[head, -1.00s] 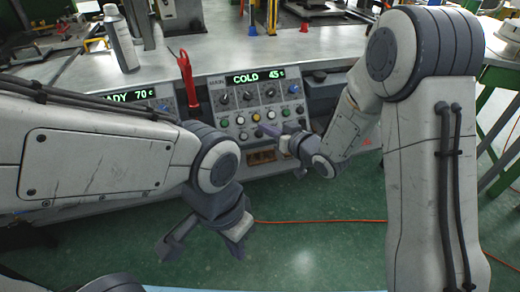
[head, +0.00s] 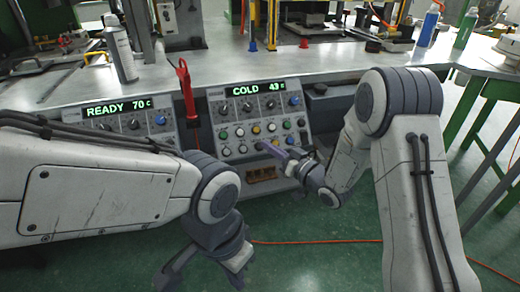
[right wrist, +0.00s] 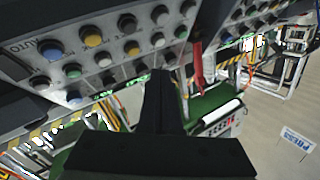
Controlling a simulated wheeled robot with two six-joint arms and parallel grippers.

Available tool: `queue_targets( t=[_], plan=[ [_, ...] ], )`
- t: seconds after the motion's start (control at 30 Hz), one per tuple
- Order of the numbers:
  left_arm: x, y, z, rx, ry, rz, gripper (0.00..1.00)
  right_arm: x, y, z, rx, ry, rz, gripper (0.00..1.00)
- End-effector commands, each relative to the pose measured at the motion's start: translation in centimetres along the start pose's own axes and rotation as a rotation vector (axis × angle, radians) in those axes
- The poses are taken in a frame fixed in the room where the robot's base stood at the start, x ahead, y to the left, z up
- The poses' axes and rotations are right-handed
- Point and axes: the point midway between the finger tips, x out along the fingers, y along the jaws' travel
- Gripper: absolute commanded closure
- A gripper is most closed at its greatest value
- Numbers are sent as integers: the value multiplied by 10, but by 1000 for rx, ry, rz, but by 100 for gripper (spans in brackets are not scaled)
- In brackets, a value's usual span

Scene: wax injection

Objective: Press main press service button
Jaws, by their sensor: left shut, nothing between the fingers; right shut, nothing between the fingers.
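The press control panel (head: 250,108) shows "COLD 43 c" on its green display, with dials and rows of coloured buttons below. The button labels are too small to read, so I cannot tell which is the service button. My right gripper (head: 264,147) is shut and empty, its tips at the panel's lower button rows. In the right wrist view the shut fingers (right wrist: 158,76) point at the panel's edge with buttons (right wrist: 132,47) around them; contact cannot be told. My left gripper (head: 170,274) is shut and empty, hanging low over the floor, away from the panel.
A second panel (head: 128,116) reading "READY 70 c" stands left, partly behind my left arm. A red-handled tool (head: 186,90) stands between the panels. A spray can (head: 121,52) stands on the steel table (head: 215,68). An orange cable (head: 320,241) crosses the green floor.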

Motion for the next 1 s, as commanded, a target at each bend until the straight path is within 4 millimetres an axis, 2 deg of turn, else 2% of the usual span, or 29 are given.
queue_targets(
  t=[0.03,0.1,0.4,1.0],
  plan=[
    [8,-1,0,0,0,0,100,6,6,9,-1,-1,-1,100],
    [14,-1,1,0,0,0,100,13,10,14,0,0,-2,100],
    [28,-2,2,0,0,0,100,36,27,29,0,-1,-1,100],
    [30,-2,2,0,0,0,100,42,30,31,0,-1,0,100]
  ],
)
